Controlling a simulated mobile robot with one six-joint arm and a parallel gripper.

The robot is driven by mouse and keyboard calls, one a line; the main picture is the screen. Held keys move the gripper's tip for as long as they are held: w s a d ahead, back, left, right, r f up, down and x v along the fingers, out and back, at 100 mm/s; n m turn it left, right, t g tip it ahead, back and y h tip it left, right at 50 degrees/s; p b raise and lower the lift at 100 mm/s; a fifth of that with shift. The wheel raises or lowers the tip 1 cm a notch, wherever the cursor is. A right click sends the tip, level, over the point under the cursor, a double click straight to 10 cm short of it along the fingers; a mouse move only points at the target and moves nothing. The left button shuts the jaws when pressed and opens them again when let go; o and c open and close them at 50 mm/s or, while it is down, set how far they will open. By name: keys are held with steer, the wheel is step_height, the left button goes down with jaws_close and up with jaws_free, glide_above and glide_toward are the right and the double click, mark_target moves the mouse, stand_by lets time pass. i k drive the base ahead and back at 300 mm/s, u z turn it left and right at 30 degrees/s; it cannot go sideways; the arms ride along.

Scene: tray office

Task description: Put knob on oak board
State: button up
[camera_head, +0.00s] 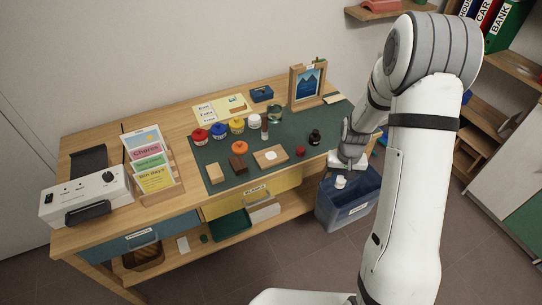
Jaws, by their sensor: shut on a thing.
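My gripper (347,166) is at the right end of the green work mat, over the table's front edge and the blue bin. It appears shut on a small white rounded piece (340,182), which looks like the knob. The fingers are small and partly shadowed, so the exact hold is hard to see. A light wooden board (259,161), which looks like the oak board, lies flat on the mat to the left of my gripper. A white patch or piece (270,155) shows on its top.
The green mat (215,156) carries paint pots, an orange piece (239,147), wooden blocks, a red piece (300,152) and a dark bottle (314,138). A picture frame (293,92) stands behind. The blue bin (346,212) stands below my gripper. Card rack (176,190) at left.

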mark_target(271, 155)
steer(key=z, duration=0.05)
steer(key=i, duration=1)
